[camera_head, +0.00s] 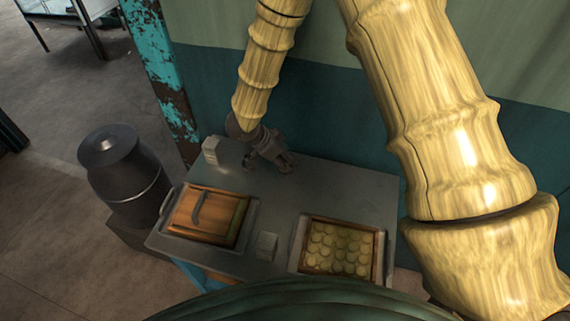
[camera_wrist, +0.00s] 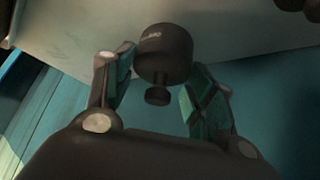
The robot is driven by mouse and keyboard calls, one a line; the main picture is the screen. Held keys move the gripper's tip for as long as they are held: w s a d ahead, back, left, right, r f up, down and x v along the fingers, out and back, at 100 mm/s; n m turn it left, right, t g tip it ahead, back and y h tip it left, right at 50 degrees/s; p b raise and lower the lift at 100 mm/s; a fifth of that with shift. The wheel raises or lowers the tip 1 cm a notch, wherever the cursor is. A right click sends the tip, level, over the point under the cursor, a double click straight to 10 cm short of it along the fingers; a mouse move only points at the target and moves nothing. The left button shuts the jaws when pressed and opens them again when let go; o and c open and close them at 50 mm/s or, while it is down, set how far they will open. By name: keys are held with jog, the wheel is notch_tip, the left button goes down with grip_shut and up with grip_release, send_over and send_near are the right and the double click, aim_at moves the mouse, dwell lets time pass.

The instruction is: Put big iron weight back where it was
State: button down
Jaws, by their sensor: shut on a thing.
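The big iron weight (camera_wrist: 164,50) is a dark cylinder with a narrow knob and small pale lettering. In the wrist view it sits between the two fingers of my gripper (camera_wrist: 160,62), which is shut on it. The knob points toward the palm. In the head view my gripper (camera_head: 284,162) is over the back part of the grey table (camera_head: 335,190), near the wall. The weight is hard to make out there, and I cannot tell whether it touches the tabletop.
A wooden-topped tray (camera_head: 208,214) is at the table's front left. A tray of round pale pieces (camera_head: 340,248) is at front right. A small grey block (camera_head: 266,245) stands between them. A pale block (camera_head: 210,150) is at back left. A dark metal canister (camera_head: 122,172) stands left.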

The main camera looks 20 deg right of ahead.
jog(key=shift+w+f, duration=0.15)
jog(key=shift+f, duration=0.05)
jog(key=shift+s+d, duration=0.1)
jog(key=shift+s, duration=0.25)
jog(key=shift+s+f, duration=0.1)
jog(key=shift+f, duration=0.15)
jog(key=f, duration=0.2)
jog(key=f+p, duration=0.1)
jog(key=shift+w, duration=0.25)
jog(key=shift+s+f, duration=0.1)
jog(key=shift+s, duration=0.05)
jog(key=shift+f, duration=0.15)
jog(key=c, duration=0.5)
grip_release()
jog(key=shift+c, duration=0.2)
